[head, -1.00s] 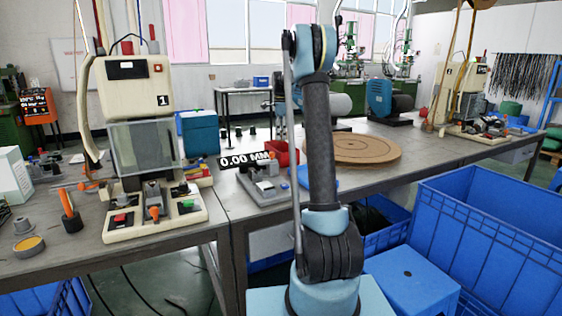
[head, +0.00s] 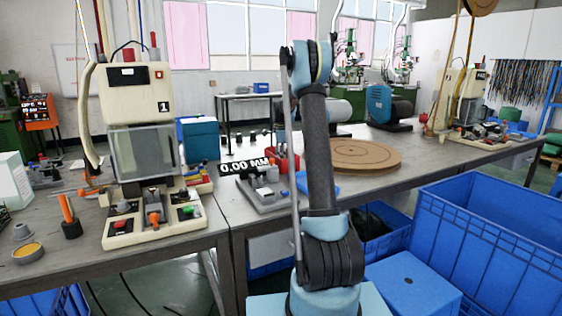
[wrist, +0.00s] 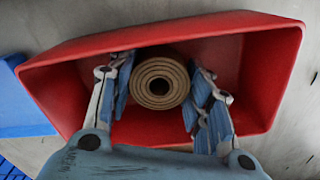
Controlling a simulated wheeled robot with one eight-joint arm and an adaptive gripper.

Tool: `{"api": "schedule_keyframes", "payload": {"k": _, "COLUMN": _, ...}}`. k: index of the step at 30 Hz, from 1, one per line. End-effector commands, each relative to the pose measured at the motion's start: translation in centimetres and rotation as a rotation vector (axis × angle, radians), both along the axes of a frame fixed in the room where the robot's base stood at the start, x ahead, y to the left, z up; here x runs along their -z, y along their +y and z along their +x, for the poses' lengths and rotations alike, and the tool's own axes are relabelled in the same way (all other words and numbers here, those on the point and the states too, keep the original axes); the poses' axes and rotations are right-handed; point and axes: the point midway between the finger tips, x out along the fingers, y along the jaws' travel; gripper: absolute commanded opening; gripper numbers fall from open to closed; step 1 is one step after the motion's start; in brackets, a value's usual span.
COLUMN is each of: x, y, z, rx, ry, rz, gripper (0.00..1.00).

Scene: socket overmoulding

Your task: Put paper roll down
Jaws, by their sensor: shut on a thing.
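A tan paper roll (wrist: 158,84), its spiral end facing the camera, shows in the wrist view between the two blue-padded fingers of my gripper (wrist: 161,92). My gripper is shut on the roll. The roll is inside the outline of a red bin (wrist: 262,62); whether it touches the bin's floor cannot be told. In the head view the red bin (head: 293,163) stands on the bench, partly behind my arm. My gripper and the roll do not show in the head view.
A grey fixture (head: 262,192), a blue tray (head: 322,184) and a brown round board (head: 365,155) are on the bench near the bin. A machine marked 1 (head: 135,98) stands at the left. Large blue crates (head: 500,240) stand at the lower right.

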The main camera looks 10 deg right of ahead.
Motion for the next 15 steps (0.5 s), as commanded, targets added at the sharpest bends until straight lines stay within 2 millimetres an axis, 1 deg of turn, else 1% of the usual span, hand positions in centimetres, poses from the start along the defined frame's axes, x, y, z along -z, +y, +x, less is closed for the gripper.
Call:
{"api": "schedule_keyframes", "payload": {"k": 5, "x": 0.12, "y": -0.02, "z": 0.01, "rx": 0.0, "ry": 0.0, "rz": 0.0, "gripper": 0.22}}
{"api": "schedule_keyframes", "payload": {"k": 6, "x": 0.14, "y": -0.02, "z": 0.01, "rx": 0.0, "ry": 0.0, "rz": 0.0, "gripper": 0.5}}
{"api": "schedule_keyframes", "payload": {"k": 8, "x": 0.13, "y": -0.03, "z": 0.01, "rx": 0.0, "ry": 0.0, "rz": 0.0, "gripper": 0.64}}
{"api": "schedule_keyframes", "payload": {"k": 9, "x": 0.13, "y": -0.03, "z": 0.01, "rx": 0.0, "ry": 0.0, "rz": 0.0, "gripper": 0.66}}
{"api": "schedule_keyframes", "payload": {"k": 15, "x": 0.12, "y": -0.05, "z": 0.02, "rx": 0.001, "ry": 0.0, "rz": 0.0, "gripper": 0.66}}
